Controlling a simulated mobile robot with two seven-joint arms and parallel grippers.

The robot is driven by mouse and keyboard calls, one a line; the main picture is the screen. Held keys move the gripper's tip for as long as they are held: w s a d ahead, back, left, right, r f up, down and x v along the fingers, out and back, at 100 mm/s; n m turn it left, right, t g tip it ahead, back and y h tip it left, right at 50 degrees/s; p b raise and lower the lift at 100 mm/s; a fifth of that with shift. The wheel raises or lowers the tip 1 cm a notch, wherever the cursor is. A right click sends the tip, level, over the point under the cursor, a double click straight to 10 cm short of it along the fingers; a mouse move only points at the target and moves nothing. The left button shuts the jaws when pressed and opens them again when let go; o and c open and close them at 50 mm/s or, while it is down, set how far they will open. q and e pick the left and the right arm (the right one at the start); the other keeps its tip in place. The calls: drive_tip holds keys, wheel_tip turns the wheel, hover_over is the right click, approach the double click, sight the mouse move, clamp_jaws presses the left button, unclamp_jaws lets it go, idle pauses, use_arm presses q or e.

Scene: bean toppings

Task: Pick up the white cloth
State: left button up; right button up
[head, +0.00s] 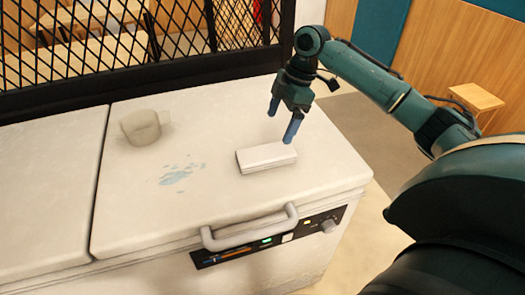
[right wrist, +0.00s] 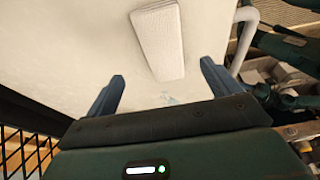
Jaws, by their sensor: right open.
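The white cloth (head: 266,157) is a folded, flat rectangular block lying on the white lid of a chest (head: 225,195). My right gripper (head: 282,121) is open and empty, above and just behind the cloth. In the right wrist view the cloth (right wrist: 160,40) lies beyond the two blue fingertips (right wrist: 162,70), roughly between their lines and apart from them. My left gripper is not in view.
A pale cup (head: 141,127) stands at the lid's back left. A blue wet patch (head: 175,177) lies left of the cloth. A handle (head: 250,232) and control panel (head: 270,238) are on the chest's front. A black mesh fence (head: 150,50) rises behind the lid.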

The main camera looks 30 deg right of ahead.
hover_over(267, 151)
drive_tip(key=d, duration=0.2)
wheel_tip(267, 151, down, 4)
drive_tip(key=shift+s+d+f, duration=0.1)
drive_tip(key=shift+s, duration=0.05)
drive_tip(key=x, duration=0.4)
drive_tip(key=shift+s+a+p, duration=0.15)
drive_tip(key=shift+a+p, duration=0.25)
drive_tip(key=shift+a+f, duration=0.1)
drive_tip(key=shift+f, duration=0.4)
drive_tip(key=c, duration=1.1)
drive_tip(key=shift+r, duration=0.1)
wheel_tip(267, 151, up, 10)
drive_tip(key=shift+f, duration=0.1)
